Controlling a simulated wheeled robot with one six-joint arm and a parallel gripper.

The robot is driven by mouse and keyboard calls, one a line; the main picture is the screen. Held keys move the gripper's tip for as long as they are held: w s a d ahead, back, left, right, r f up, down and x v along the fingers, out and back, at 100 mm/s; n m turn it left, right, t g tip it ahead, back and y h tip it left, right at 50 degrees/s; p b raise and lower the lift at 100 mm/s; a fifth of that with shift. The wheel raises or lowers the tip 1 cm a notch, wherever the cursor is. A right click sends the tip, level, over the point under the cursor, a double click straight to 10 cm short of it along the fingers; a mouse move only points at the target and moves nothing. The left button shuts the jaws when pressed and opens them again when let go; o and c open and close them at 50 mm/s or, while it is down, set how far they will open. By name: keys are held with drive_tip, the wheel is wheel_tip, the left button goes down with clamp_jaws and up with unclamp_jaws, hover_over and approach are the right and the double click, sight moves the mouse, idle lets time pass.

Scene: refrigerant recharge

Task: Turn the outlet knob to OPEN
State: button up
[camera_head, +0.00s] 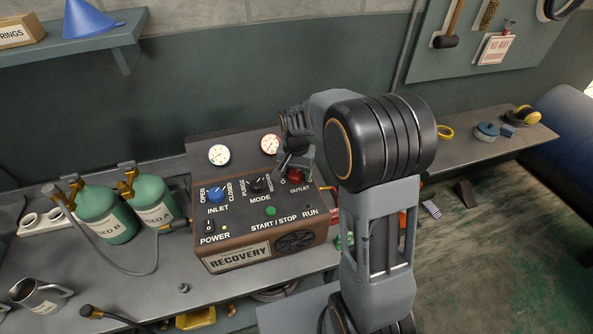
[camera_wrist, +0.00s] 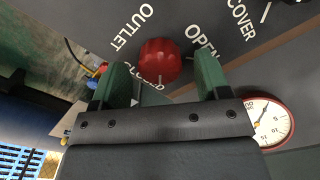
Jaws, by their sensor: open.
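The outlet knob is red and sits at the right of the recovery machine's top panel (camera_head: 232,232). In the head view the outlet knob (camera_head: 296,176) is partly covered by my gripper (camera_head: 297,165). In the wrist view the red outlet knob (camera_wrist: 160,61) lies between the two green fingers of my gripper (camera_wrist: 163,78), which are open with gaps on both sides. The label OPEN is right of the knob in that view. The label CLOSED is below it, partly hidden by a finger. A pale pointer mark on the knob is at its lower edge, toward CLOSED.
The blue inlet knob (camera_head: 216,194) and black mode knob (camera_head: 257,185) are left of the outlet knob. Two gauges stand behind, one (camera_wrist: 268,122) close to my gripper in the wrist view. Green cylinders (camera_head: 106,213) with a hose stand left of the machine.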

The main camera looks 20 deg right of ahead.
drive_tip(key=shift+f, duration=0.1)
drive_tip(key=c, duration=0.9)
drive_tip(key=shift+n, duration=0.4)
drive_tip(key=n+b, duration=0.1)
drive_tip(key=n, duration=0.7)
drive_tip(key=shift+n, duration=0.3)
drive_tip(key=n+b, duration=0.1)
drive_tip(key=n, duration=0.3)
drive_tip(key=shift+n, duration=2.2)
